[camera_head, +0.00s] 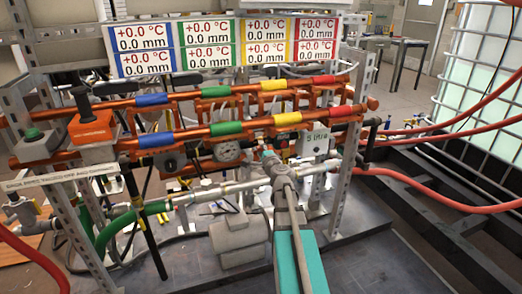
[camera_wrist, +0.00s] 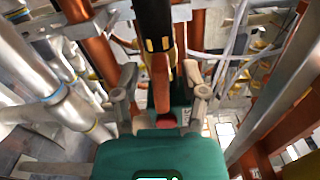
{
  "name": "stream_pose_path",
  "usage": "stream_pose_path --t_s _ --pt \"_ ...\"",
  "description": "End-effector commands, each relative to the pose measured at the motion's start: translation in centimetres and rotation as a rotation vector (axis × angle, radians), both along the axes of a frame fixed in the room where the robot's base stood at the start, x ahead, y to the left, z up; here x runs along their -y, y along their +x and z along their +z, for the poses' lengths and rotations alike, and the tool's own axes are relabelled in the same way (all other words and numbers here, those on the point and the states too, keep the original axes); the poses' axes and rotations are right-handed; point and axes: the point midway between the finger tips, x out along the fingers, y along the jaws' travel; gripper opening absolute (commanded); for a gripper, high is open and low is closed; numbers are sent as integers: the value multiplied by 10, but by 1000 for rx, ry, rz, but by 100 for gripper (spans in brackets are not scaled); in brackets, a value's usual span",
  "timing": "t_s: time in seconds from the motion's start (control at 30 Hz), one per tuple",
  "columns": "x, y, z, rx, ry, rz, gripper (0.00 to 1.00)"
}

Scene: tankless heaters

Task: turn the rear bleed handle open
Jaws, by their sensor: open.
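My gripper (camera_wrist: 160,84) is open in the wrist view, with one grey-brown finger on each side. A black cylinder with yellow marks (camera_wrist: 154,25) and a copper-brown bar below it (camera_wrist: 161,82) appear between the fingers. I cannot tell their depth or whether anything touches. In the head view my gripper (camera_head: 268,160) is small, in front of the lower copper pipe near the dial gauge (camera_head: 228,151); its fingers are hard to make out. A black handle (camera_head: 80,100) stands on an orange box at the left. I cannot tell for sure which part is the rear bleed handle.
Copper pipes with coloured bands (camera_head: 227,129) cross the rig beneath a display panel (camera_head: 225,45). A steel pipe (camera_head: 235,186) and a grey motor (camera_head: 239,238) lie below. Red hoses (camera_head: 430,202) run right, near a white caged tank (camera_head: 480,75). Wrist-view surroundings are crowded with pipes.

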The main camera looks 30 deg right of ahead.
Motion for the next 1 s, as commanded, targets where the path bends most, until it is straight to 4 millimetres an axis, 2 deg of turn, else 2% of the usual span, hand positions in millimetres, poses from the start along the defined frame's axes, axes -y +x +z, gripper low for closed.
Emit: stream_pose_path --t_s 0.53,0.7,1.0 --pt "-15 -61 0 0 0 -1 56" --pt "-17 -69 0 -1 0 1 56" --pt "-17 -69 0 -1 0 1 56"
